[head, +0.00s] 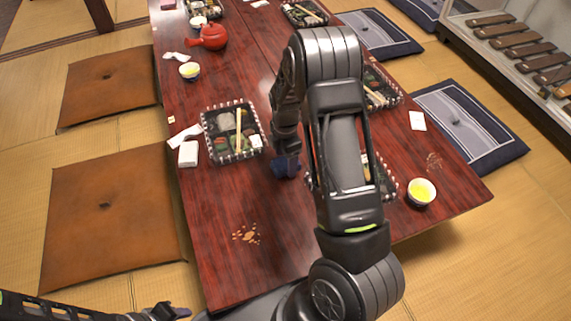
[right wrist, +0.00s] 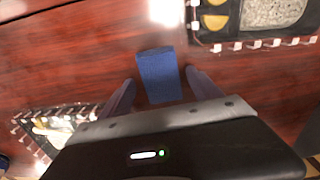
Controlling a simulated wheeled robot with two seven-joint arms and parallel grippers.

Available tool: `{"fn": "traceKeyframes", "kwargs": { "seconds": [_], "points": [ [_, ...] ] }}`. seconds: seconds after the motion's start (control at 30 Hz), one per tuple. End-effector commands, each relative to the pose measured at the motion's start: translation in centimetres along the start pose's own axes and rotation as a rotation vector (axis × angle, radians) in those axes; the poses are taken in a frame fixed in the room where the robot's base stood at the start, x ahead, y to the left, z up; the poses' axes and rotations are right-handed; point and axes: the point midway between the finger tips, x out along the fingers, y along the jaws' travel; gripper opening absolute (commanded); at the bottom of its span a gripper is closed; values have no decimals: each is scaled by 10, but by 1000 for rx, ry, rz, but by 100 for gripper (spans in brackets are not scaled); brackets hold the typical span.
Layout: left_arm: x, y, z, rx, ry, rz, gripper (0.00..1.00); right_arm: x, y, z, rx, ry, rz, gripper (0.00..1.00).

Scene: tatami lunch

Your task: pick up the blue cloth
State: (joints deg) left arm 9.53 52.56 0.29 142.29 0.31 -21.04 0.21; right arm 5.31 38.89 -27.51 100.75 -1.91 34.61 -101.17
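The blue cloth (right wrist: 158,72) is a small folded rectangle on the dark red wooden table, seen in the right wrist view. My right gripper (right wrist: 160,80) is open, with one finger to each side of the cloth and visible gaps between. In the head view my right gripper (head: 286,164) points down at the middle of the table. A dark blue patch shows there, and I cannot tell cloth from fingers. My left gripper (head: 168,312) is at the bottom left edge, mostly out of frame and away from the table things.
A bento tray (head: 259,143) stands left of my right gripper, and another tray is partly hidden behind my right arm. A tea cup (head: 421,192) is at the right. A red teapot (head: 213,37) stands far back.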

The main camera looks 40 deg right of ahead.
Motion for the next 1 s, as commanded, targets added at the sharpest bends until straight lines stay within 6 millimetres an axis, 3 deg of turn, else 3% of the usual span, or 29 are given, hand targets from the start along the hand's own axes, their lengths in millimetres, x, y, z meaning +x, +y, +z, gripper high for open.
{"fn": "traceKeyframes", "kwargs": {
  "seconds": [0.7,1.0],
  "points": [
    [0,0,0,0,0,0,36,0,0,0,0,0,0,13],
    [-2,1,0,0,-1,0,36,-5,0,0,0,0,1,13]
  ]
}}
